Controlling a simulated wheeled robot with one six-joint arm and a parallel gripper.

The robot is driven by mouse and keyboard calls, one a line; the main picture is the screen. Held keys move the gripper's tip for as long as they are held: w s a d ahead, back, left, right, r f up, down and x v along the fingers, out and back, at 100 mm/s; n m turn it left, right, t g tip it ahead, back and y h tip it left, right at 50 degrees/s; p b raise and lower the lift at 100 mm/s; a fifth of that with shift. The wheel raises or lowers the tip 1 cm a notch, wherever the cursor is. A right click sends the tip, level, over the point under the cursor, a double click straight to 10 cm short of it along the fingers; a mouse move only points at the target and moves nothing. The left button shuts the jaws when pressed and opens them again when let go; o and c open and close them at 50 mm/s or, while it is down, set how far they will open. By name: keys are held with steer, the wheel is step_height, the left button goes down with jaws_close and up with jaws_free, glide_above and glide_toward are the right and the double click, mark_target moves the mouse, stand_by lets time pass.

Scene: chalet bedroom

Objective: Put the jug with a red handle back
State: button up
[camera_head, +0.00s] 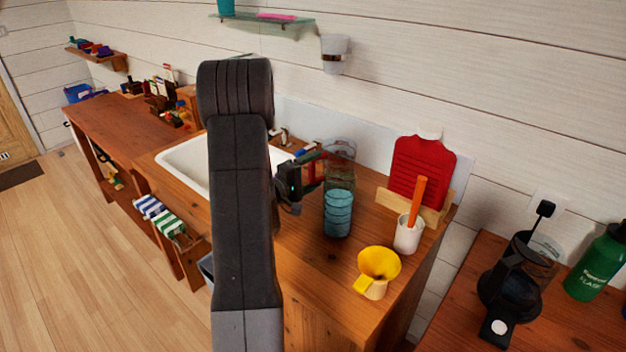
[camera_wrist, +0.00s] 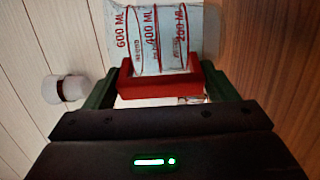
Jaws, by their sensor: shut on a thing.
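The jug is clear, with red volume marks and a red handle. In the head view the jug (camera_head: 340,152) is at the back of the wooden sink counter, partly hidden behind blue-tinted stacked tumblers (camera_head: 338,214). In the wrist view the jug (camera_wrist: 150,30) fills the top middle, its marks turned sideways. Its red handle (camera_wrist: 160,86) lies between the green fingers of my gripper (camera_wrist: 161,80). My gripper (camera_head: 303,176) also shows in the head view, left of the jug and shut on the handle. I cannot tell whether the jug's base touches the counter.
A white sink (camera_head: 187,162) lies left, partly behind my arm. Right of the tumblers are a yellow funnel cup (camera_head: 378,265), a white cup with an orange tool (camera_head: 407,235) and a red board (camera_head: 420,170). A glass shelf (camera_head: 262,24) and a wall cup (camera_head: 335,52) are above.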

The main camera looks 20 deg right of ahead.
steer(key=shift+f, duration=1.35)
steer(key=shift+f, duration=0.15)
steer(key=o, duration=1.8)
steer(key=shift+o, duration=0.2)
steer(key=shift+r, duration=0.2)
steer(key=b+v, duration=0.2)
steer(key=v, duration=1)
